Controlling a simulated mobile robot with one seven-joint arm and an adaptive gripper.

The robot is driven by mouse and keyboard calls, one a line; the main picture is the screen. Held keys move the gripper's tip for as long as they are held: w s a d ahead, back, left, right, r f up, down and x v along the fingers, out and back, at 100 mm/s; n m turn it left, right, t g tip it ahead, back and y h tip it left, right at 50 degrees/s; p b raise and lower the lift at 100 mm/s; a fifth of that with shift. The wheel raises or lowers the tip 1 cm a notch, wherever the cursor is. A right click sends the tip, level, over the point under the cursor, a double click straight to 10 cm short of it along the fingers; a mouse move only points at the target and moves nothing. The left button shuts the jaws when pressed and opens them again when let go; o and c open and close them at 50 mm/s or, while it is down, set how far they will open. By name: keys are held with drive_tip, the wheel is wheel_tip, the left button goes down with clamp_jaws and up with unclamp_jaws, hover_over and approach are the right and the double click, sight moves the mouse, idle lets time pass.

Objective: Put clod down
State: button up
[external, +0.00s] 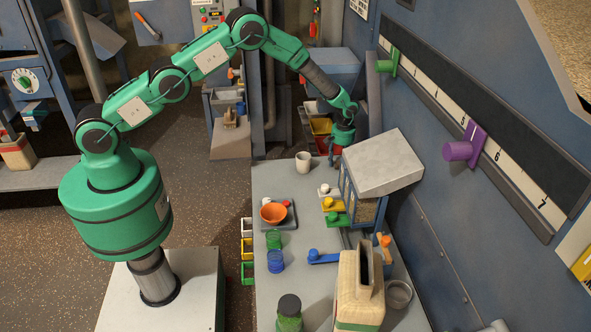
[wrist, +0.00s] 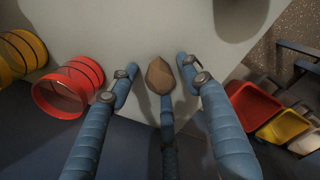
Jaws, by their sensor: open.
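The clod (wrist: 160,75) is a small brown lump in the wrist view. It shows against the light grey surface (wrist: 110,25), between the spread fingertips of my gripper (wrist: 157,68). A gap shows between the clod and both the left and right fingers. The middle finger's tip lies right at its lower end; I cannot tell whether they touch. In the external view my gripper (external: 338,150) is at the far end of the grey table (external: 270,185), and the clod cannot be made out there.
A red ring-like container (wrist: 62,92) and a yellow one (wrist: 22,52) stand left of my fingers. Red (wrist: 252,106) and yellow (wrist: 284,126) bins lie to the right.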

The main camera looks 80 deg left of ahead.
drive_tip(key=shift+r, duration=0.1)
wheel_tip(320, 180, up, 12)
drive_tip(key=shift+d+p, duration=0.15)
drive_tip(key=shift+p, duration=0.3)
drive_tip(key=shift+w+r, duration=0.1)
idle(0.9)
